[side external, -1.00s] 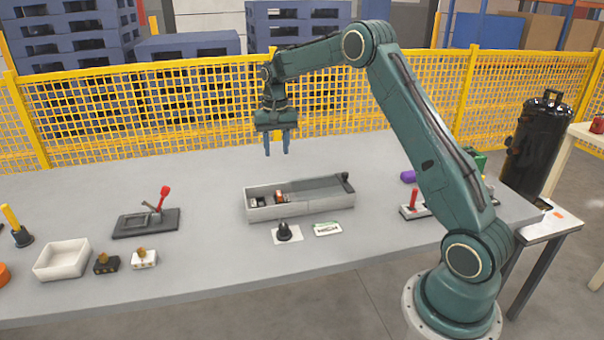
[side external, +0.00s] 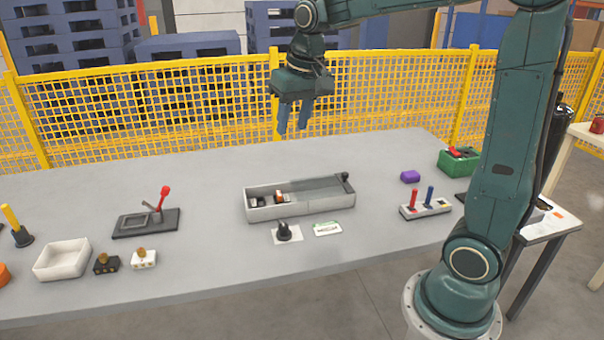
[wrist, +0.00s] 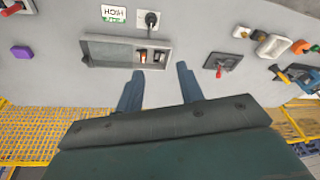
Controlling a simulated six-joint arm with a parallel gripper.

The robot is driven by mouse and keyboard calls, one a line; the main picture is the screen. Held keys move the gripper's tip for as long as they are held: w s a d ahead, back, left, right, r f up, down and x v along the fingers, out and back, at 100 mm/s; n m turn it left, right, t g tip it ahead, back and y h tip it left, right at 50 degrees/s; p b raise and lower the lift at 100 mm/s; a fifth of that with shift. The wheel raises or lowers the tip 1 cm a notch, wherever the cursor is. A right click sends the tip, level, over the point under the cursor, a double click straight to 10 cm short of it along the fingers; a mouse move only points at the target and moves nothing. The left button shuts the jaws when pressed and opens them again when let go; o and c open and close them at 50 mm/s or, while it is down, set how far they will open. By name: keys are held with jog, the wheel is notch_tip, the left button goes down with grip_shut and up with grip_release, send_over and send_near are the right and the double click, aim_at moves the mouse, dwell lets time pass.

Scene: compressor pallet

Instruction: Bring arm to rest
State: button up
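My gripper (side external: 293,118) hangs in the air, well above the back part of the grey table (side external: 200,190), with its fingers pointing down. In the wrist view its two blue-grey fingers (wrist: 160,88) stand apart with nothing between them. My arm is raised and bent, and its upper link runs out of the top of the side view. The fingers touch nothing.
Below stand a grey tray with a sliding lid (side external: 300,208), a black knob (side external: 283,231), a red lever (side external: 163,194), a white bin (side external: 62,261), a two-lever box (side external: 425,207) and a green box (side external: 458,161). A yellow mesh fence (side external: 150,105) runs behind the table.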

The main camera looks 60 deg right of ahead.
jog(key=s+a+f+n+t, duration=0.1)
jog(key=s+a+n, duration=0.1)
jog(key=s, duration=0.8)
jog(key=s+a+f+n+t, duration=0.1)
jog(key=s+a+n, duration=0.1)
jog(key=s+a, duration=0.3)
jog(key=s, duration=0.4)
jog(key=shift+s+a+f+t+y, duration=0.15)
jog(key=shift+s+a+t+y, duration=0.15)
jog(key=shift+s+t, duration=0.1)
